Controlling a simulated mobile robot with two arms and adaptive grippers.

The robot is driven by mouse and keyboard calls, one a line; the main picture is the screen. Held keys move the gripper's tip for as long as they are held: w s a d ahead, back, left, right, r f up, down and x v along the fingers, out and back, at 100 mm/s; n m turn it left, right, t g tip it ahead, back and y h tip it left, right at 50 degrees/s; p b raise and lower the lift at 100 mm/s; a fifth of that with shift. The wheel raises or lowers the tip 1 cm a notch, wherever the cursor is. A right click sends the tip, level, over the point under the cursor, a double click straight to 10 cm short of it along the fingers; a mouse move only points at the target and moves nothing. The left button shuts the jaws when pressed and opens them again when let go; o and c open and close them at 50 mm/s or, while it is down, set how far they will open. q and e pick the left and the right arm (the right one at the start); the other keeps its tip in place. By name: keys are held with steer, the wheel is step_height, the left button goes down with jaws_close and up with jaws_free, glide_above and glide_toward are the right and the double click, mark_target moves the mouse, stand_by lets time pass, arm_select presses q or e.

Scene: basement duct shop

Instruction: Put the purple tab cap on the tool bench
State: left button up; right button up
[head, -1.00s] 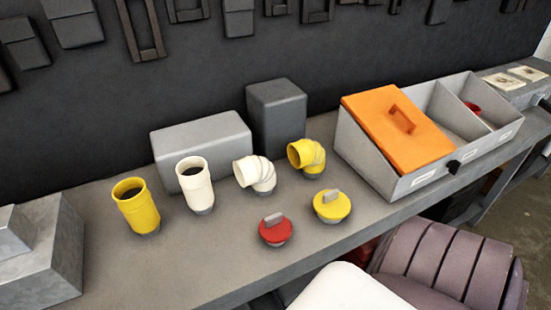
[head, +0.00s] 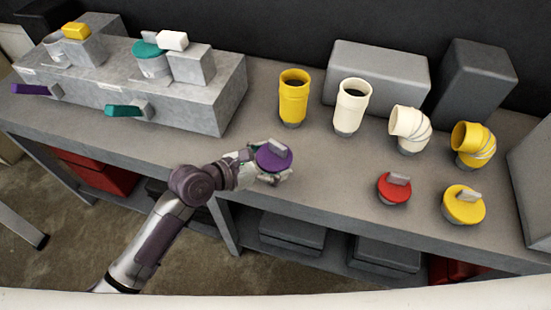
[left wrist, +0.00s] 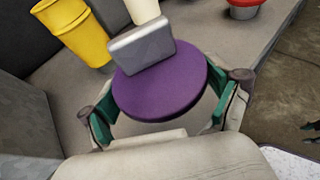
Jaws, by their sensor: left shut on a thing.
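The purple tab cap (head: 274,158) is a round purple disc with a grey tab on top. It is in my left gripper (head: 268,172), over the front edge of the tool bench (head: 330,187). In the left wrist view the purple tab cap (left wrist: 165,92) fills the space between the two green-padded fingers of my left gripper (left wrist: 162,118), tab upward. Whether its underside touches the bench is hidden. My right gripper is in neither current view.
A red tab cap (head: 394,190) and a yellow tab cap (head: 463,207) stand to the right. Behind are a yellow pipe (head: 293,98), a cream pipe (head: 350,108) and two elbows. A grey block fixture (head: 200,95) is at left. Bench surface between is clear.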

mark_target(272, 151)
arm_select(q)
steer(key=w+f, duration=0.2)
steer(key=w, duration=0.1)
steer(key=w+f, duration=0.1)
steer(key=w, duration=0.1)
steer(key=shift+a+b, duration=0.1)
steer(key=shift+b, duration=0.2)
step_height(272, 151, down, 3)
steer(key=shift+f, duration=0.5)
steer(key=shift+f+b, duration=0.1)
steer(key=shift+b, duration=0.2)
steer(key=o, duration=0.9)
steer(key=shift+r, duration=0.2)
steer(key=v, duration=1.2)
steer(key=shift+s, duration=0.15)
